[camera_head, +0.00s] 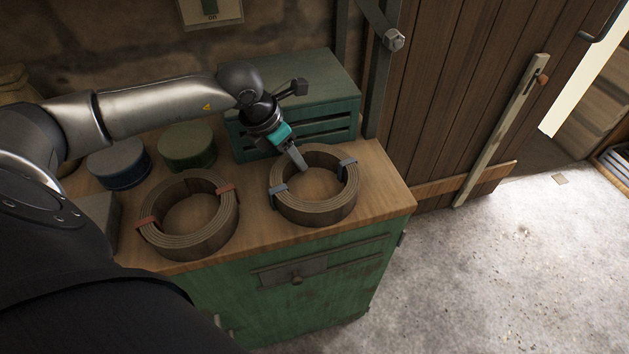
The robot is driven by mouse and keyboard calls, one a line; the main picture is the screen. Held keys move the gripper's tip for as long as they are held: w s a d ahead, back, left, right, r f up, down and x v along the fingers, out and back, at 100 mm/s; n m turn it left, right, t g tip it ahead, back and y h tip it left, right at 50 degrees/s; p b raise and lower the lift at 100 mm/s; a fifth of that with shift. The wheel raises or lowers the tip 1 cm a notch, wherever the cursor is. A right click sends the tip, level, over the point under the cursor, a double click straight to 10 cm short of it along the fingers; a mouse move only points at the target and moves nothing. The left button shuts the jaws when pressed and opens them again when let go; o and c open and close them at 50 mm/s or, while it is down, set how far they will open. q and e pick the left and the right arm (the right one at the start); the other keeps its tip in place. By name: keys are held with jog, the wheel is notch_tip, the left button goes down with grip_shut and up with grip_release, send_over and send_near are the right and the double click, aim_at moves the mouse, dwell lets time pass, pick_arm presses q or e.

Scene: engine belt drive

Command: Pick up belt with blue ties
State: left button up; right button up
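The belt with blue ties (315,212) is a coiled, dark brown ring lying flat on the right part of the wooden bench top. Its blue-grey ties show at its left side and its upper right side. My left gripper (300,163) reaches down from the upper left to the belt's far-left rim. Its fingertips are at or just over the rim and partly inside the ring's opening. I cannot tell whether they touch the belt or how wide the fingers are apart. My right gripper is not in view.
A similar belt with red ties (190,242) lies to the left on the bench top (388,196). A green slatted metal box (335,92) stands behind. A blue can (118,165) and a green can (187,147) stand at the back left. The bench's right edge is clear.

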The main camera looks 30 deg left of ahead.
pick_arm(q)
grip_shut()
dwell(1.0)
